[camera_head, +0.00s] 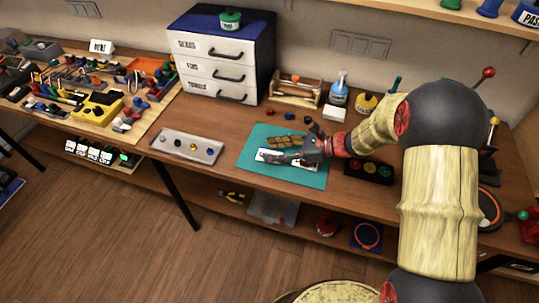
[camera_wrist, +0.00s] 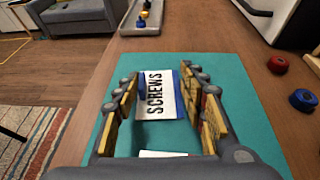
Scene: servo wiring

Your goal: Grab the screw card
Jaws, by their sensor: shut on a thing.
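The screw card (camera_wrist: 155,95) is white with blue edges and the black word SCREWS. In the wrist view it stands between the finger pads of my gripper (camera_wrist: 162,100). In the head view my gripper (camera_head: 287,150) is low over the teal mat (camera_head: 312,178), its yellow pads reaching left, and it hides most of the card. My gripper is shut on the screw card. Whether the card touches the mat is hard to tell. A white piece (camera_wrist: 162,154) shows at the bottom of the wrist view, partly hidden by my gripper.
A grey tray (camera_head: 166,142) with small knobs lies left of the mat. A drawer cabinet (camera_head: 222,50) and a wooden rack (camera_head: 296,98) stand behind. A dark block with coloured buttons (camera_head: 369,171) is to the right. Small red and blue pieces lie behind the mat.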

